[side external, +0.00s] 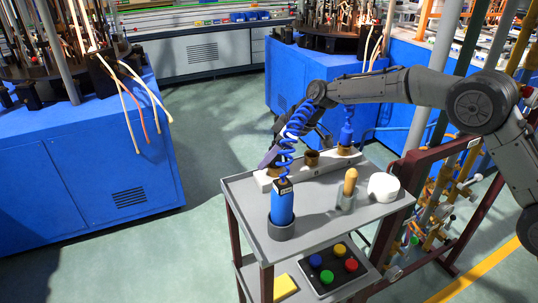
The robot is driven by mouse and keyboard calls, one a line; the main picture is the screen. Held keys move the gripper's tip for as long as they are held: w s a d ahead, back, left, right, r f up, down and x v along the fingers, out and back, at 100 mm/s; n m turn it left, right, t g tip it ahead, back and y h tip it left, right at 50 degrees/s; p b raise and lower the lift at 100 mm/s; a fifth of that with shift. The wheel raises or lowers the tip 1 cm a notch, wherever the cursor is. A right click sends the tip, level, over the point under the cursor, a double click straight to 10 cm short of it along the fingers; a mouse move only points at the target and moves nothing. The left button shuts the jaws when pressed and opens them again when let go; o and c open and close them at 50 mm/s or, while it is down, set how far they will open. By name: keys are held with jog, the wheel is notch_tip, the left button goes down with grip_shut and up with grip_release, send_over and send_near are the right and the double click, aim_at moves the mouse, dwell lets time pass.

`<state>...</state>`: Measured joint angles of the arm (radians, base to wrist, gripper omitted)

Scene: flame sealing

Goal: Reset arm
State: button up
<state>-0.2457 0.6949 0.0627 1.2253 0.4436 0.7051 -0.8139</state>
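My gripper (272,156) hangs over the back left of the grey cart top (330,225), pointing down. A blue coiled hose in front and the small size hide whether its fingers are apart or hold something. A purplish flat piece shows at its lower end, close to the pale rack (322,174) with brown round sockets (312,157). A blue cylinder (282,203) stands upright in a dark round holder (281,229) at the front left, with the coiled hose (298,122) rising from it. Another blue item (347,127) stands upright at the rack's right end.
A wooden-handled tool (350,181) stands in a grey holder beside a white round object (383,187). The lower shelf holds a button panel (337,268) and a yellow block (285,287). Blue machines (85,165) stand left and behind. Open floor (215,165) lies left of the cart.

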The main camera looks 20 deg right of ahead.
jog(key=o, duration=0.4)
dwell(0.3)
jog(key=shift+r, duration=4.55)
jog(key=shift+d, duration=0.1)
